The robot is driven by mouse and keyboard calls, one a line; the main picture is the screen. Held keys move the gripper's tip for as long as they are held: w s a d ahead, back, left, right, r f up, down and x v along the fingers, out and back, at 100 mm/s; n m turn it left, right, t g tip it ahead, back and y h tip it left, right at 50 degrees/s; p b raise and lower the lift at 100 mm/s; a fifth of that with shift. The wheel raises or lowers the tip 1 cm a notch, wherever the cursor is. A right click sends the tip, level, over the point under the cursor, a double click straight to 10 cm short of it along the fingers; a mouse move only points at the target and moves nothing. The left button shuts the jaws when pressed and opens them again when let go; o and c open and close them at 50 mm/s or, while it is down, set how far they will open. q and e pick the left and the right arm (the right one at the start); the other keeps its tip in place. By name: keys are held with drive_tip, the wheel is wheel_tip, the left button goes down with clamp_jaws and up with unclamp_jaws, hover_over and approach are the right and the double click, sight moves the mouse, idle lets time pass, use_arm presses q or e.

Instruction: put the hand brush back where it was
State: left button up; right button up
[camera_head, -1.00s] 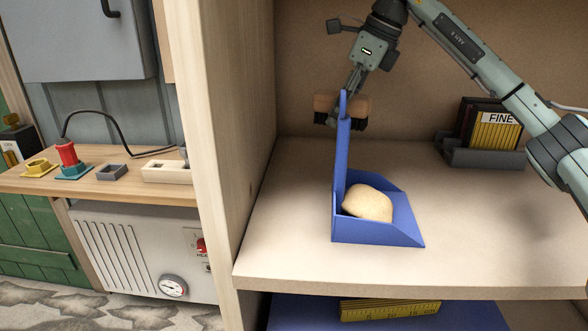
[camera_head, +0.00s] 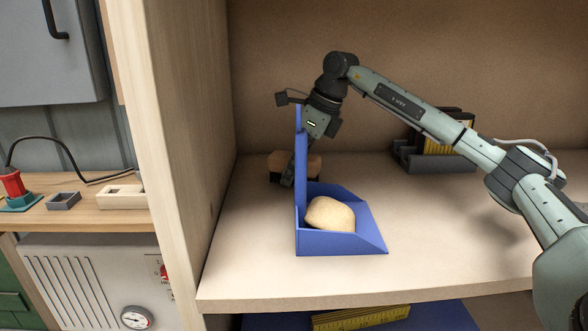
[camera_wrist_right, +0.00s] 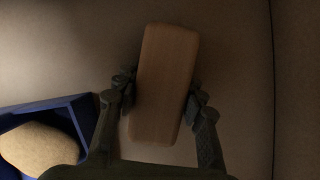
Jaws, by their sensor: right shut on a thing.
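The hand brush has a light wooden back and dark bristles. In the head view the hand brush (camera_head: 313,166) is low behind the blue dustpan's upright handle, near the shelf surface; I cannot tell whether its bristles touch the shelf. My right gripper (camera_head: 290,178) reaches down to it and is partly hidden by the handle. In the right wrist view the wooden back of the brush (camera_wrist_right: 163,85) lies between the two fingers of my right gripper (camera_wrist_right: 160,95), shut on its long sides. My left gripper is not in view.
The blue dustpan (camera_head: 360,240) stands on the shelf (camera_head: 420,265), holding a pale rounded lump (camera_head: 330,214). A grey holder (camera_head: 435,160) with yellow items stands at the back right. A wooden side wall (camera_head: 185,140) bounds the shelf's left. Bare shelf lies right of the dustpan.

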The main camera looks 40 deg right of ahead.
drive_tip(key=shift+r, duration=0.1)
drive_tip(key=o, duration=1.1)
drive_tip(key=shift+f, duration=0.2)
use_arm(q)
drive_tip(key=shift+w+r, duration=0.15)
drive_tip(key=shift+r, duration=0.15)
